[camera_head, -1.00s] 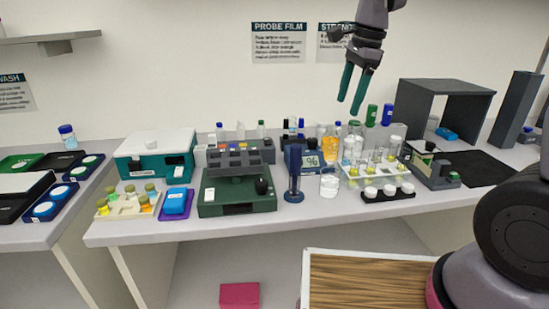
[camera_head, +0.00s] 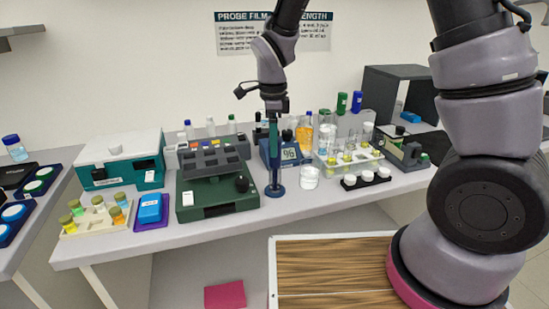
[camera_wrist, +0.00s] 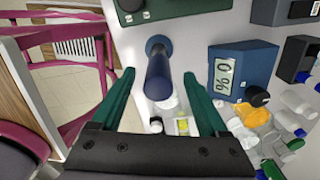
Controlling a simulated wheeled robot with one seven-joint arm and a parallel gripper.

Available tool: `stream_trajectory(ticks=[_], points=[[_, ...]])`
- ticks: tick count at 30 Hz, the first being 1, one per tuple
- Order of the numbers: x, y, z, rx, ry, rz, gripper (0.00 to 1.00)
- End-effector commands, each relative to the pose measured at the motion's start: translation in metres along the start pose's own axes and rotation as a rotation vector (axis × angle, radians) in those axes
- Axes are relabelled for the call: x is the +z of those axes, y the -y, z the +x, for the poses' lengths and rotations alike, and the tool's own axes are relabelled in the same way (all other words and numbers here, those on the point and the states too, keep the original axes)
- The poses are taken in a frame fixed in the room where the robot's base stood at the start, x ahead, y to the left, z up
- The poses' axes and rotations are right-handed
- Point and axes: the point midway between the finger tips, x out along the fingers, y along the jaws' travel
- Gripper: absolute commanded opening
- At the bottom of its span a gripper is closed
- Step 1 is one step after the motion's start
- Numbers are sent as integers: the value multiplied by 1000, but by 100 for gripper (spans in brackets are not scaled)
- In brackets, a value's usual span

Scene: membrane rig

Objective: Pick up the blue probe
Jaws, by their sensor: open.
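The blue probe (camera_head: 275,187) stands upright on a round base on the bench, left of a white cup. In the wrist view the probe (camera_wrist: 158,78) shows from above, its shaft pointing towards the camera. My gripper (camera_head: 273,148) is pointing down over the probe, its green fingers seen edge-on and overlapping the probe's upper part. In the wrist view my gripper (camera_wrist: 158,73) is open, with one finger on each side of the shaft and a visible gap on both sides. How far the fingers reach down along the shaft is hard to tell.
A blue meter with a display (camera_wrist: 238,75) stands close beside the probe. A white cup (camera_head: 309,178) is right of it, and a green device (camera_head: 215,198) is left. A rack of vials (camera_head: 350,167) stands farther right. The bench front near the probe is clear.

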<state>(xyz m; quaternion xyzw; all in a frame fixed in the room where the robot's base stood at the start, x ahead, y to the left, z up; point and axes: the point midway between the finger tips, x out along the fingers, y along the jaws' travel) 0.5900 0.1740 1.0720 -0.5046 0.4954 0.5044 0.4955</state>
Motion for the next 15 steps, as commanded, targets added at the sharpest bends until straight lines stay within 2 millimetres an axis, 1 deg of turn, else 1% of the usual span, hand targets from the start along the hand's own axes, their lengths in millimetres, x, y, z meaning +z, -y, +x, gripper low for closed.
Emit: stream_trajectory(ticks=[1,3,6,9,15], points=[[-3,-1,10,4,-3,3,77],[-4,-2,20,4,-3,1,77],[-3,-2,31,3,-1,0,77],[-3,-2,36,1,0,0,77],[-3,-2,35,0,0,0,77]])
